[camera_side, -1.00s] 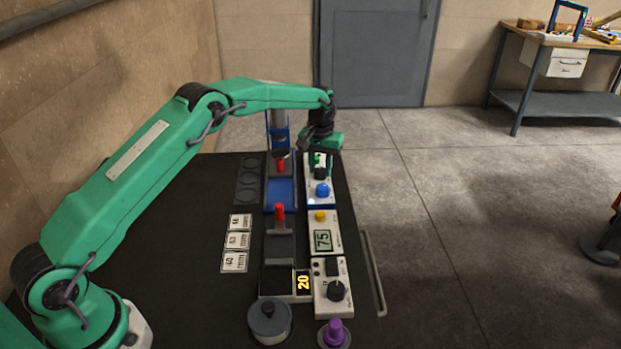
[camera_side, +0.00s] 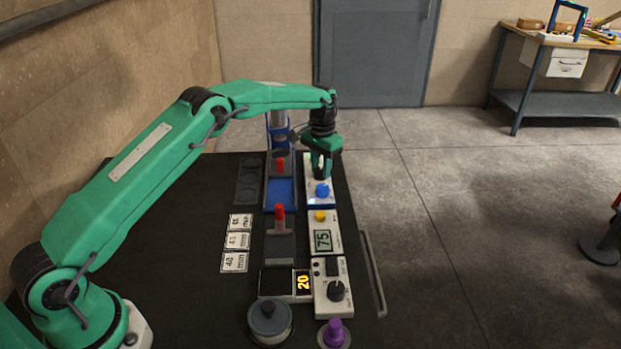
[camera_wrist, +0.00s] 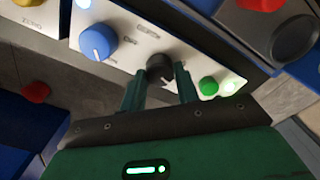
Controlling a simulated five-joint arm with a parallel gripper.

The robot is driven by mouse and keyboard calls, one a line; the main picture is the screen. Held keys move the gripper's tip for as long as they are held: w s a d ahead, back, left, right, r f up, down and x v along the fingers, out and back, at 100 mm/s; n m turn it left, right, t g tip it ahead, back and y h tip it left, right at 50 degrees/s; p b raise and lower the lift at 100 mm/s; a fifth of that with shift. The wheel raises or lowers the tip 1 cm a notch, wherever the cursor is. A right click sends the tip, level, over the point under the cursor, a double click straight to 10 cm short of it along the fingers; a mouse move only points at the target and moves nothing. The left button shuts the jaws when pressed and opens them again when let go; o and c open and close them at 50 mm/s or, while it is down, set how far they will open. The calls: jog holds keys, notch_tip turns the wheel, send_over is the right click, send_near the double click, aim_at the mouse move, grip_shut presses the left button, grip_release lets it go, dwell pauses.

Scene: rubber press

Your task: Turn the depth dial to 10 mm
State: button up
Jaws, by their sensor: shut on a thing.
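My gripper (camera_side: 321,172) is at the far end of the right-hand row of panels, pointing down over a white panel (camera_wrist: 118,24). In the wrist view my gripper (camera_wrist: 160,84) is shut on a black dial (camera_wrist: 160,66), one finger on each side. The blue knob (camera_side: 322,190) also shows in the side view.
A red-handled press (camera_side: 280,220) stands left of the panels. Number cards (camera_side: 237,240) lie farther left.

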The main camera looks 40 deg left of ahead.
aim_at(319, 169)
jog(key=shift+s+a+f, duration=0.1)
jog(key=shift+a, duration=0.2)
jog(key=o, duration=1)
jog(key=shift+d, duration=0.1)
jog(key=shift+r, duration=0.2)
jog(key=shift+d+r, duration=0.1)
jog(key=shift+r, duration=3.65)
